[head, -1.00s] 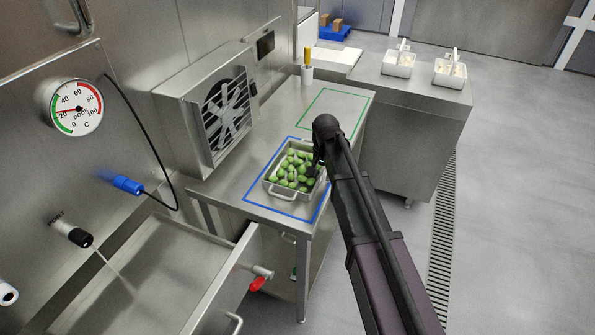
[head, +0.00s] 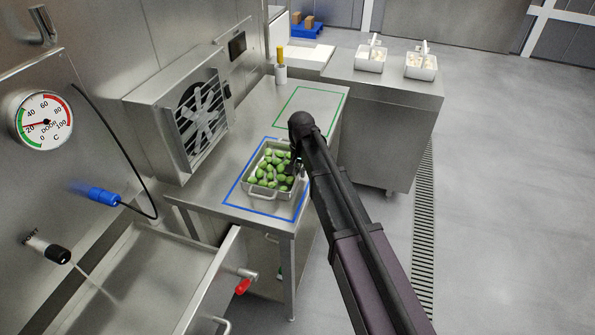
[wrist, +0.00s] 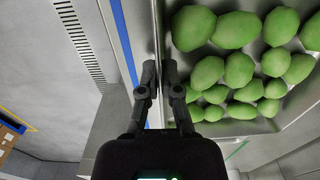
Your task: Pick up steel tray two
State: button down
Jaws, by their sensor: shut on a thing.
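A steel tray (head: 259,190) full of green filled pasta pieces (head: 269,168) sits inside the blue outline on the steel table. No label shows which number this tray has. My gripper (head: 292,168) is at the tray's right side. In the wrist view my gripper (wrist: 160,72) has its fingers closed on the rim of the tray wall (wrist: 163,40), with the green pieces (wrist: 236,70) to the right of it. The tray looks level and on or very near the table; I cannot tell if there is a gap beneath it.
The green outline (head: 308,92) farther back on the table is empty. A fan unit (head: 190,115) stands along the wall at left. A yellow-handled tool in a holder (head: 281,70) is at the back. White containers (head: 371,58) stand on the far counter. An open steel basin (head: 150,265) is at front left.

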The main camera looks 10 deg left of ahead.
jog(key=shift+r+p, duration=1.55)
jog(key=shift+r, duration=0.2)
jog(key=s+d, duration=0.3)
jog(key=s, duration=0.4)
jog(key=s+d+r+p, duration=0.1)
jog(key=s+d, duration=0.3)
jog(key=s, duration=0.3)
jog(key=shift+s, duration=0.2)
